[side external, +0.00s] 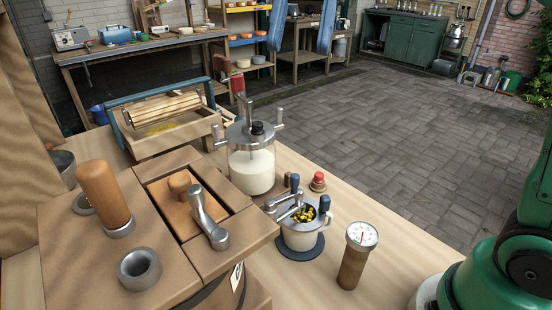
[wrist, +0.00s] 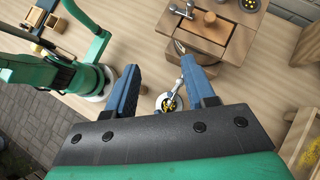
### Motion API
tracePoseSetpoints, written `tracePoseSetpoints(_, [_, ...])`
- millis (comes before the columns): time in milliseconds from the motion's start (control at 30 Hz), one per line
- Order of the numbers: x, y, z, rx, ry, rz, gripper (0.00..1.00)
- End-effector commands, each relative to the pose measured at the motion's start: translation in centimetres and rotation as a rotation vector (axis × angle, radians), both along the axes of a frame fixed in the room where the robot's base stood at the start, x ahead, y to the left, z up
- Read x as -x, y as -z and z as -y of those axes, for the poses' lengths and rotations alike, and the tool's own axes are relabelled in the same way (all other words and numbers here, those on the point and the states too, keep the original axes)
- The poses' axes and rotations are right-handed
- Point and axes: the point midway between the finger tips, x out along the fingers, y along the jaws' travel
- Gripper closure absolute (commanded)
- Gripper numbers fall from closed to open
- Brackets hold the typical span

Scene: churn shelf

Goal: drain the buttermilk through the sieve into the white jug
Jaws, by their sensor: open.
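A glass churn jar (side external: 252,170) with a metal lid and side handles holds white liquid. In front of it, a small whitish vessel (side external: 298,240) stands upright on a dark round mat (side external: 287,251). Yellow bits show in its top, and metal handles with blue ends rise around them. I cannot tell the sieve and the jug apart there. My gripper (wrist: 160,64) is open and empty, with blue fingers apart.
A brown wooden box (side external: 90,255) with a crank and knobs fills the left of the table. A dial gauge (side external: 355,255) and a red-topped weight (side external: 318,182) stand near the vessel. A wooden roller tray (side external: 165,115) stands behind.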

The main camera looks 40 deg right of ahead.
Motion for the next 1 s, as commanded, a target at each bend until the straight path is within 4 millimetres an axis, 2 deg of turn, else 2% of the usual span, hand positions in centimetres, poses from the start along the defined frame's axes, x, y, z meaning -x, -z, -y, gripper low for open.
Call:
tracePoseSetpoints(200, [0.0, -1.0, 0.0, 0.000, 0.000, 0.000, 0.51])
tracePoseSetpoints(567, [0.0, -0.5, -0.1, 0.009, -0.027, 0.028, 0.50])
tracePoseSetpoints(667, [0.1, 1.8, -0.5, 0.042, -0.155, 0.156, 0.50])
tracePoseSetpoints(800, [0.1, 6.9, -0.7, 0.132, -0.517, 0.445, 0.50])
tracePoseSetpoints(900, [0.2, 10.1, -0.4, 0.193, -0.803, 0.618, 0.50])
tracePoseSetpoints(1000, [0.1, 12.2, 0.0, 0.239, -1.033, 0.728, 0.50])
